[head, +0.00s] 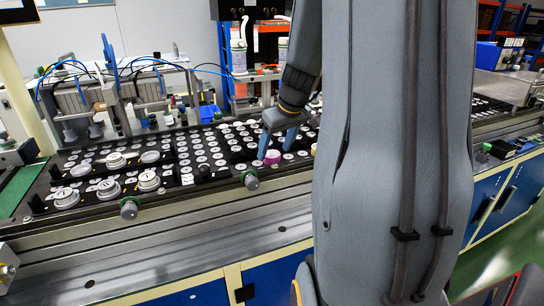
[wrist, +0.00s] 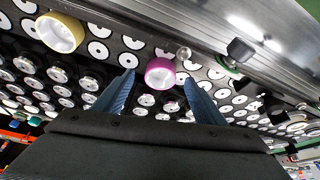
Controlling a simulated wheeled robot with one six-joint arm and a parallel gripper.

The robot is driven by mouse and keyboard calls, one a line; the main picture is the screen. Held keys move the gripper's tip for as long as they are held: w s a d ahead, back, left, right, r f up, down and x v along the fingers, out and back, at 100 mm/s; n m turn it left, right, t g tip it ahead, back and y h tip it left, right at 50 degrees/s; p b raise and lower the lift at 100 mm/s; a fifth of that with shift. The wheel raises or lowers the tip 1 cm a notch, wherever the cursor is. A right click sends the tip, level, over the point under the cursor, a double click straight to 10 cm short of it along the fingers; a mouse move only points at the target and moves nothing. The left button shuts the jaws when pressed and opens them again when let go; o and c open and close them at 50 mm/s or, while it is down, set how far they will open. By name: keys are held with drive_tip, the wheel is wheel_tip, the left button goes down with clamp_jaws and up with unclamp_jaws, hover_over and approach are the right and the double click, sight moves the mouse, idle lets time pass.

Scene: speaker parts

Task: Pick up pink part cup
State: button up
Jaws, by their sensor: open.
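The pink part cup (wrist: 160,72) stands on the black tray with white round marks, between and slightly beyond the tips of my gripper (wrist: 158,76) in the wrist view. In the head view the pink cup (head: 272,157) sits between my blue fingers, close to the left fingertip. My gripper (head: 274,150) is open, with its fingers pointing down on either side of the cup. From these views I cannot tell whether a finger touches it. My arm hides the area right of the gripper in the head view.
A cream-yellow cup (wrist: 60,33) stands on the tray at upper left in the wrist view. Several pale cups, such as one cup (head: 148,181), stand on the tray's left part. A dark knob (head: 250,179) sits on the tray's front edge. A metal rail (head: 200,215) runs along the front.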

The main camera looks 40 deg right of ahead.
drive_tip(key=shift+x, duration=0.95)
drive_tip(key=shift+r, duration=0.1)
drive_tip(key=c, duration=1.3)
